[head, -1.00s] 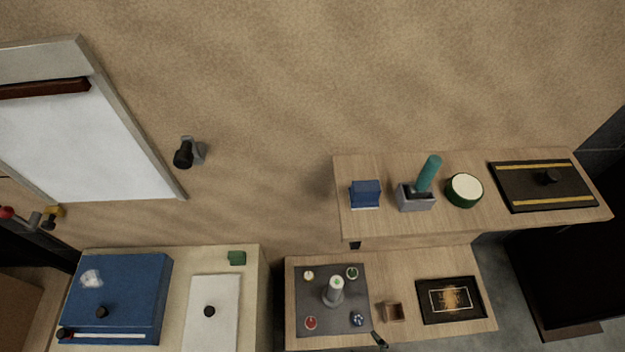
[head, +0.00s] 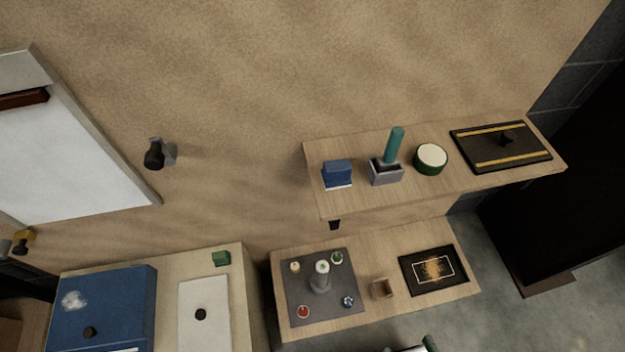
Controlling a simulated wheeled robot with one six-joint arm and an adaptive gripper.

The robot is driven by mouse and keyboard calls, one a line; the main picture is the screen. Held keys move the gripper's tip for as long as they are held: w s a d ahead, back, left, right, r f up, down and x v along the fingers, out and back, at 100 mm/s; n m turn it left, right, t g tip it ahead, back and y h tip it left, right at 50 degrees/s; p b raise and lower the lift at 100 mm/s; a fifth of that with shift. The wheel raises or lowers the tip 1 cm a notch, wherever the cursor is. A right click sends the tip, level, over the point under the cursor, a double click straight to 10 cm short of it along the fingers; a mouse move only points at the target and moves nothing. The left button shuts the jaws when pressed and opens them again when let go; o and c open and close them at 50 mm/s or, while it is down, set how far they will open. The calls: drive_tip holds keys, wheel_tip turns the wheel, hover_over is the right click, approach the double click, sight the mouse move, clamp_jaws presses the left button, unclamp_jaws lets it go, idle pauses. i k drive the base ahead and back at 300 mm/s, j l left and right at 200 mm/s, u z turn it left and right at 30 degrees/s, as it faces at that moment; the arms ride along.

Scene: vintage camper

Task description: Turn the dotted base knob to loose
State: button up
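A grey square board (head: 296,308) lies on the lower wooden shelf. It carries a small knob at each corner and a pale grey post (head: 321,276) in the middle. The blue knob with white dots (head: 348,301) is at the board's lower right corner. The others are a red knob (head: 303,312) at lower left, a cream knob (head: 295,267) at upper left and a green and white knob (head: 337,258) at upper right. The knobs' turn settings are too small to read. My gripper is not clearly in view; only a cut-off white and green piece shows at the bottom edge.
The upper shelf (head: 330,206) overhangs behind, holding several items. A blue case (head: 105,310) and white panel (head: 204,330) lie on the left counter.

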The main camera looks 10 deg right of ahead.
sight(348, 301)
drive_tip(key=k+j, duration=0.25)
drive_tip(key=k, duration=0.25)
drive_tip(key=k+j, duration=0.25)
drive_tip(key=k, duration=0.2)
drive_tip(key=j+z, duration=0.05)
